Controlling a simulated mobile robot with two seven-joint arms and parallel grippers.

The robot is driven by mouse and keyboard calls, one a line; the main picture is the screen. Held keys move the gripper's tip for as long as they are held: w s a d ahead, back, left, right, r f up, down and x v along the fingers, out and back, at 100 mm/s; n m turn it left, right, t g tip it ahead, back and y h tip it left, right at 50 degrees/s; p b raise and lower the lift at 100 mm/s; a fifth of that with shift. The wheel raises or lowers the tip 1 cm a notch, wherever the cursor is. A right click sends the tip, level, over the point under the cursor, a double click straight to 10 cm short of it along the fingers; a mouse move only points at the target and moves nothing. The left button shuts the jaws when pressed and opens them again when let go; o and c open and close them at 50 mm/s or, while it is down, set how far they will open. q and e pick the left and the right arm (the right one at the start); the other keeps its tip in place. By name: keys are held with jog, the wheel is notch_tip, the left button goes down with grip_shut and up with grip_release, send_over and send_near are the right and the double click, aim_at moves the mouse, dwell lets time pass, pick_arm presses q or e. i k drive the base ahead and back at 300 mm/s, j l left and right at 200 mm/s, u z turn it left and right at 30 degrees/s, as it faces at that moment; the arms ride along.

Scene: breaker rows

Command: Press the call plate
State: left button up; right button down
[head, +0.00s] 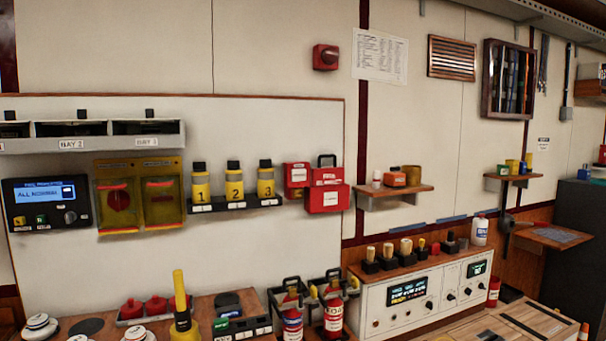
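I cannot tell for sure which thing is the call plate; no label with that name is readable. A red wall unit with a round front (326,57) is high on the cream wall. A dark control panel (47,204) at the left shows "ALL NORMAL" on a blue screen and has small yellow and green buttons and a knob. Right of it, two yellow-framed covers (140,195) hang on the white board, with a dark red disc behind the left one. Neither of my grippers is in view.
Three numbered yellow cylinders (233,184) and red boxes (328,190) are on the board. Below, a wooden counter (208,306) holds red, white and yellow items. Two red extinguishers (333,315) stand in black racks. A white console (400,300) is at the right.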

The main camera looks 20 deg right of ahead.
aim_at(297, 175)
jog(key=i, duration=0.8)
jog(key=i+j+z, duration=0.15)
jog(key=i, duration=0.6)
